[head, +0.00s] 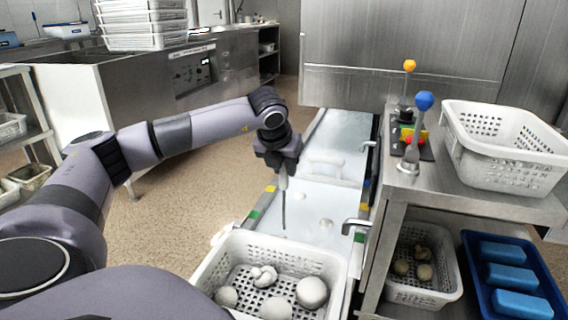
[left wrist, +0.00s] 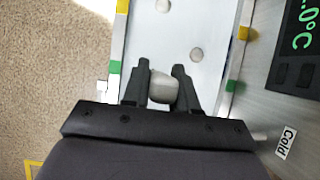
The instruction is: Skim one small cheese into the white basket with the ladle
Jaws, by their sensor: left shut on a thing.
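My left gripper (head: 281,172) is shut on the ladle (head: 284,208), whose thin shaft points down over the near part of a long white-filled trough (head: 318,197). The ladle's bowl cannot be made out. In the left wrist view the pale handle end (left wrist: 162,88) sits between the two dark fingers (left wrist: 161,80). A small cheese (head: 326,222) shows as a pale round lump in the trough, right of the shaft. It seems to show also in the left wrist view (left wrist: 196,54). A white perforated basket (head: 341,268) at the near end holds several pale lumps. My right gripper is out of view.
At right, a steel counter (head: 425,191) carries an empty white basket (head: 505,145) and levers with orange (head: 409,65) and blue (head: 424,101) knobs. Below stand another basket (head: 447,270) and a blue tray (head: 545,270). Taps (head: 352,222) overhang the trough's right edge. Floor lies left.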

